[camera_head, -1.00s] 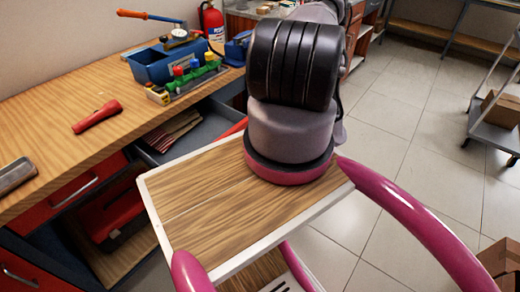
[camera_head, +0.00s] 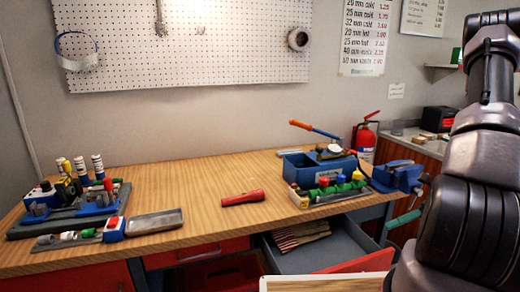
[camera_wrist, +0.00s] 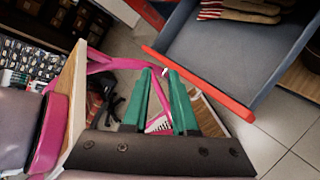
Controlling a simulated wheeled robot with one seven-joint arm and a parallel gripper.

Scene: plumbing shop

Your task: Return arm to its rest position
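My gripper (camera_wrist: 161,76) shows in the wrist view with two green fingers apart and nothing between them. Its tips point toward the floor area beside the open drawer (camera_wrist: 220,55). A green piece (camera_head: 404,219) beside the arm looks like a gripper finger; the rest of the gripper is hidden there.
The open drawer (camera_head: 310,255) with striped gloves (camera_head: 300,235) sticks out below the workbench (camera_head: 160,188). On the bench are a red flashlight (camera_head: 243,198), a blue toolbox (camera_head: 315,168) and a blue vise (camera_head: 398,176). A fire extinguisher (camera_head: 364,140) stands behind.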

